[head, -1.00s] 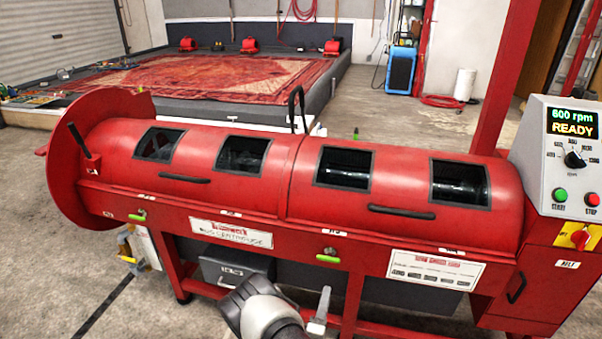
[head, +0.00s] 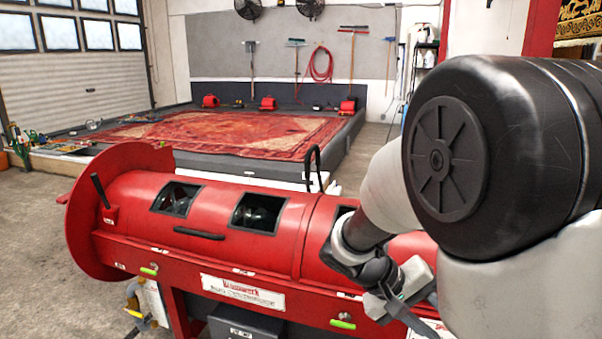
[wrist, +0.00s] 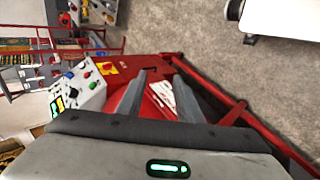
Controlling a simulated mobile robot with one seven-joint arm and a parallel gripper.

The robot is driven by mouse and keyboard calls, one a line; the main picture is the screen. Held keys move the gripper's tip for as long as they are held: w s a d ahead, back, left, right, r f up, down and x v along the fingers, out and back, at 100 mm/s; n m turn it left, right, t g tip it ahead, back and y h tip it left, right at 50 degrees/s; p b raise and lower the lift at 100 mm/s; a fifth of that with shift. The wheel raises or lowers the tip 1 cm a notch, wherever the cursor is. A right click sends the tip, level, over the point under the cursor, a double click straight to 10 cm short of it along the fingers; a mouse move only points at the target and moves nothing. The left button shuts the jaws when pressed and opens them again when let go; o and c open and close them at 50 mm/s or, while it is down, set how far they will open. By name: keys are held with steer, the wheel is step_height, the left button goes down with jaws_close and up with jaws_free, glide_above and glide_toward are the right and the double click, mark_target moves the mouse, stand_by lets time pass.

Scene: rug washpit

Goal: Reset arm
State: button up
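My arm is raised and folded across the right side of the head view. My gripper (head: 408,300) hangs in front of the red rug centrifuge (head: 250,215). In the wrist view my gripper (wrist: 158,85) has its two grey fingers apart with nothing between them. The wrist view looks past the fingers at the red end of the centrifuge and its control panel (wrist: 85,85). In the head view my arm hides the centrifuge's right part and the panel.
Behind the centrifuge, a patterned red rug (head: 225,132) lies in the wash pit (head: 345,135). A dark grey box (head: 245,325) sits below the centrifuge. Concrete floor is free at the left. In the wrist view a white-topped object (wrist: 280,18) stands on the floor.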

steer(key=s+a+r+t+y, duration=0.6)
steer(key=s+a+r+y, duration=0.35)
steer(key=s+a, duration=0.2)
step_height(320, 180, up, 14)
steer(key=p, duration=1.2)
steer(key=shift+s+f+n, duration=0.2)
steer(key=shift+n, duration=0.1)
